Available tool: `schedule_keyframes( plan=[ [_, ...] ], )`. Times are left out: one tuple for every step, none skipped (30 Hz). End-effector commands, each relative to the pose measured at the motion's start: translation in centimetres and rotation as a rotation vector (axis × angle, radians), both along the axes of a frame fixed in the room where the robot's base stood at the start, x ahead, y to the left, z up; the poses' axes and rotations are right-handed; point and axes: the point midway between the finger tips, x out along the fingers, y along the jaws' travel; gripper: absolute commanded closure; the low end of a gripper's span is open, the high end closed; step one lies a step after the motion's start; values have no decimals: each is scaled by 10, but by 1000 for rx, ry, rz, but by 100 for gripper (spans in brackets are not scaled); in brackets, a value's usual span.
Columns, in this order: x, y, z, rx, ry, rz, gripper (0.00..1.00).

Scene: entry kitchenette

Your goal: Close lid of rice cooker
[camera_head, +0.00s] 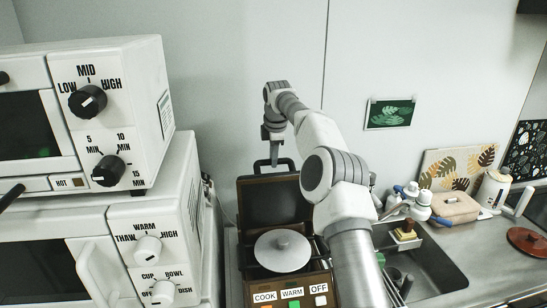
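The rice cooker (318,275) is a brown box with COOK, WARM and OFF labels on its front. Its dark lid (262,203) stands open at the back, with a black handle (258,168) on its top edge. A pale round inner cover (283,252) with a knob lies in the cooker. My gripper (272,162) points down at the lid's handle, overlapping it in the picture. I cannot tell whether they touch, and the fingertips are too small to read. My arm hides the cooker's right side.
White oven-like appliances (150,120) with dials are stacked close on the left. A sink (440,265) with a faucet (415,200) lies to the right. The wall is behind my gripper.

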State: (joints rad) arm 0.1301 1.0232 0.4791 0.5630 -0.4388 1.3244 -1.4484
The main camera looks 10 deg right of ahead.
Motion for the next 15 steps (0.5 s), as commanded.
schedule_keyframes(
  plan=[
    [0, 0, 0, 0, 1, 0, 84],
    [0, 0, 0, 0, 1, 0, 90],
    [0, 0, 0, 0, 1, 0, 97],
    [0, 0, 0, 0, 1, 0, 100],
    [0, 0, 0, 0, 1, 0, 100],
    [0, 0, 0, 0, 1, 0, 100],
    [0, 0, 0, 0, 1, 0, 100],
    [0, 0, 0, 0, 1, 0, 100],
    [0, 0, 0, 0, 1, 0, 100],
    [0, 0, 0, 0, 1, 0, 100],
    [0, 0, 0, 0, 1, 0, 100],
    [0, 0, 0, 0, 1, 0, 100],
    [0, 0, 0, 0, 1, 0, 100],
    [0, 0, 0, 0, 1, 0, 100],
    [0, 0, 0, 0, 1, 0, 100]
  ],
)
